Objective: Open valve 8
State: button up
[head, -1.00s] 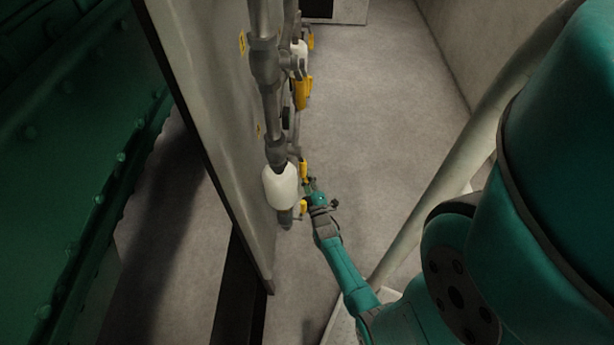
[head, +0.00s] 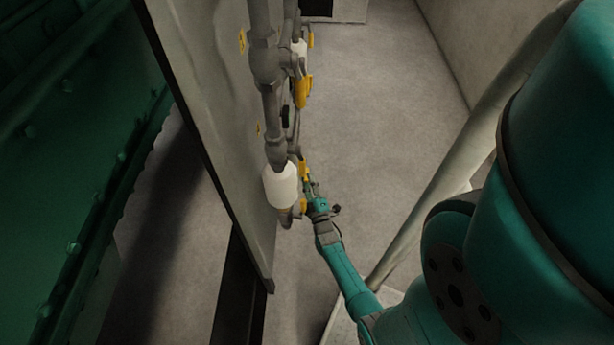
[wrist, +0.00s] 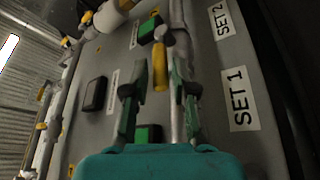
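A yellow valve handle (wrist: 161,66) hangs on a grey pipe on the panel in the wrist view. My gripper (wrist: 158,72) is open, with one finger on each side of this handle. I cannot tell whether either finger touches it. In the head view my gripper (head: 309,188) is at the low yellow handles (head: 303,172), beside a white cylinder (head: 281,185) on the pipe. No valve number is readable, so I cannot tell which handle is valve 8.
The grey panel (head: 205,100) carries pipes and more yellow handles (head: 303,92) farther along. "SET 1" (wrist: 239,98) and "SET 2" (wrist: 222,21) labels show in the wrist view. A green machine (head: 70,150) stands at left. The floor (head: 385,110) right of the panel is clear.

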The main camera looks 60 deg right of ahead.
jog(key=v, duration=0.9)
jog(key=shift+a, duration=0.2)
jog(key=shift+s+f, duration=0.1)
jog(key=shift+s, duration=0.1)
